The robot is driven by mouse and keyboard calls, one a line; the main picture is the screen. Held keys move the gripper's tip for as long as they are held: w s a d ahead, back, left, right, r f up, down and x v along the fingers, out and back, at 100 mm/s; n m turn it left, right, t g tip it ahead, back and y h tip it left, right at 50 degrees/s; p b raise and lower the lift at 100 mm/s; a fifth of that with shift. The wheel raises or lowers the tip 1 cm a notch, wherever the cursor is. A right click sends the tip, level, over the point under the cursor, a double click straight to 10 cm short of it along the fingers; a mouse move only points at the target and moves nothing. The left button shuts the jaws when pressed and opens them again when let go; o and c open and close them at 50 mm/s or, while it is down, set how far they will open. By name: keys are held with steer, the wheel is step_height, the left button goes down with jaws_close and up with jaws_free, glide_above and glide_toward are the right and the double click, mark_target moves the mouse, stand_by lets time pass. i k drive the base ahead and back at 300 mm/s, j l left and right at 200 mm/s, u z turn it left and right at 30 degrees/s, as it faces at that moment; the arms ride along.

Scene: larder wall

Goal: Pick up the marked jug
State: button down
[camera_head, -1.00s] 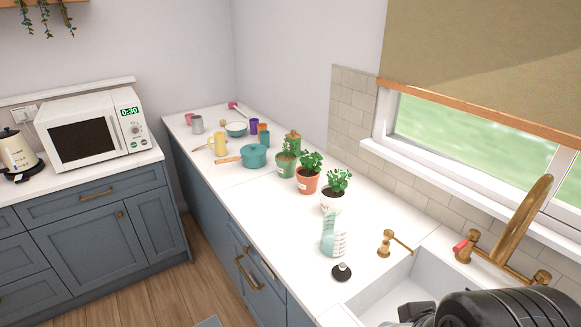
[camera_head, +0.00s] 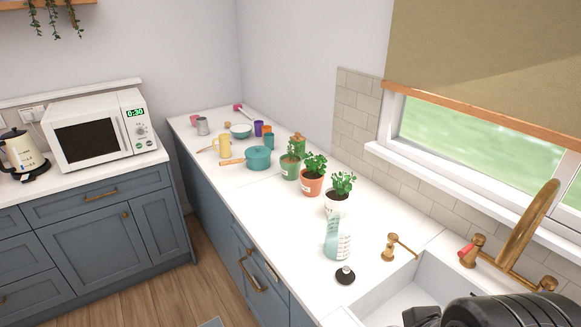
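A clear, teal-tinted jug with measuring marks on its side (camera_head: 337,240) stands upright on the white counter, left of the sink and in front of the white plant pot. Black parts of my arm and gripper (camera_head: 422,316) show at the bottom right, over the sink. They are apart from the jug. The fingertips are not clearly visible, so I cannot tell if the gripper is open or shut. A yellow jug or mug (camera_head: 222,146) stands further back on the counter.
A black-based stopper (camera_head: 345,276) lies just in front of the jug. Potted plants (camera_head: 312,181) stand behind it, with a teal pot (camera_head: 258,158) further back. The counter left of the jug is clear.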

mark_target(336, 245)
steer(key=i+j+z, duration=0.25)
steer(key=i+j, duration=0.15)
steer(key=j, duration=0.2)
steer(key=i+j+z, duration=0.1)
steer(key=j, duration=0.25)
steer(key=i+j+z, duration=0.1)
steer(key=i+j, duration=0.15)
steer(key=i+j+z, duration=0.15)
steer(key=j, duration=0.3)
steer(key=i+j+z, duration=0.1)
steer(key=j, duration=0.25)
steer(key=i+j+z, duration=0.1)
steer(key=j, duration=0.3)
